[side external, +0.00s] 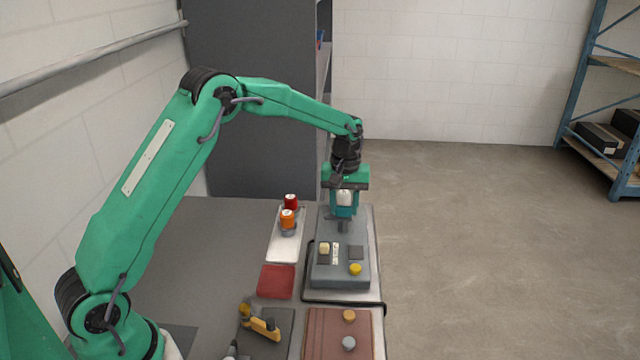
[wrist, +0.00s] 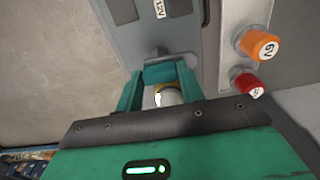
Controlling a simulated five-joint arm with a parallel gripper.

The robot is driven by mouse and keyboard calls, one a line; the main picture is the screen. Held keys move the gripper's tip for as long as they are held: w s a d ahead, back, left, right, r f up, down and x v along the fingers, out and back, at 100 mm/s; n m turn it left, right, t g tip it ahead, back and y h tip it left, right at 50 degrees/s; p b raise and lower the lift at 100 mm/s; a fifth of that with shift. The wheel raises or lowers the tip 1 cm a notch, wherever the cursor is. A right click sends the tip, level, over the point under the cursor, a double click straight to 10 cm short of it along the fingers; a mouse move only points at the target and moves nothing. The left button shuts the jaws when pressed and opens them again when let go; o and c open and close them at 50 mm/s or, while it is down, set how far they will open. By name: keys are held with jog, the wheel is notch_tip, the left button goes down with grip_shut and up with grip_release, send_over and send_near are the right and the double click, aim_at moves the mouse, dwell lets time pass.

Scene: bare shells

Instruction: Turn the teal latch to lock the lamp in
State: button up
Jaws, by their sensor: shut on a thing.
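The teal latch (side external: 344,212) stands at the back end of a grey box (side external: 340,280), over a grey stem. In the wrist view a teal piece (wrist: 162,73), which looks like the latch, sits between the fingertips. The white lamp (side external: 344,197) is upright between my fingers, just above the teal piece; the wrist view also shows it with a brass-coloured ring. My gripper (side external: 344,208) points down and is shut, apparently on the latch, with the lamp between its fingers. The contact is partly hidden, and latch and fingers have nearly the same colour.
A white strip (side external: 283,251) left of the box carries a red-capped piece (side external: 291,202) and an orange one (side external: 288,219), marked 6V in the wrist view. A yellow knob (side external: 355,269) is on the box. A red mat (side external: 276,281) and a black cable (side external: 345,302) lie nearby.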

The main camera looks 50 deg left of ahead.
jog(key=shift+m, duration=0.4)
jog(key=m, duration=0.3)
jog(key=shift+m, duration=0.3)
jog(key=m, duration=0.4)
jog(key=shift+r, duration=0.1)
jog(key=m, duration=0.9)
jog(key=shift+o, duration=0.2)
jog(key=shift+m, duration=0.3)
jog(key=o, duration=1)
jog(key=shift+c, duration=0.2)
